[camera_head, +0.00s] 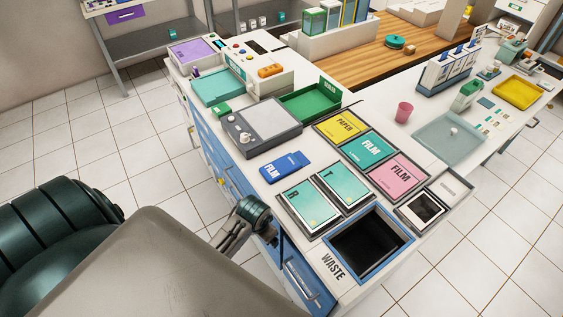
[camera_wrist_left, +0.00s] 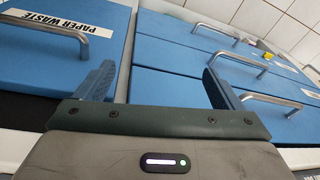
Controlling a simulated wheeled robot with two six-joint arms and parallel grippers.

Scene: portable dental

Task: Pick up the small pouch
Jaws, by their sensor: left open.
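Two teal flat packets lie in grey-framed trays on the counter: a left one (camera_head: 307,204) and a right one (camera_head: 345,186). I cannot tell which item is the small pouch. A blue item marked FILM (camera_head: 283,165) lies behind them. My left gripper (camera_wrist_left: 158,76) is open in the left wrist view, with nothing between its fingers and blue drawer fronts beyond. In the head view, part of my left arm shows beside the counter's front; the fingers are hard to make out there. My right gripper is not in view.
A waste opening (camera_head: 372,244) is in the counter's near end. Yellow (camera_head: 342,126), teal (camera_head: 370,149) and pink (camera_head: 398,176) panels lie behind the trays. A grey device (camera_head: 262,125) and green tray (camera_head: 310,102) stand farther left. Drawer handles (camera_wrist_left: 57,28) stick out from the blue fronts.

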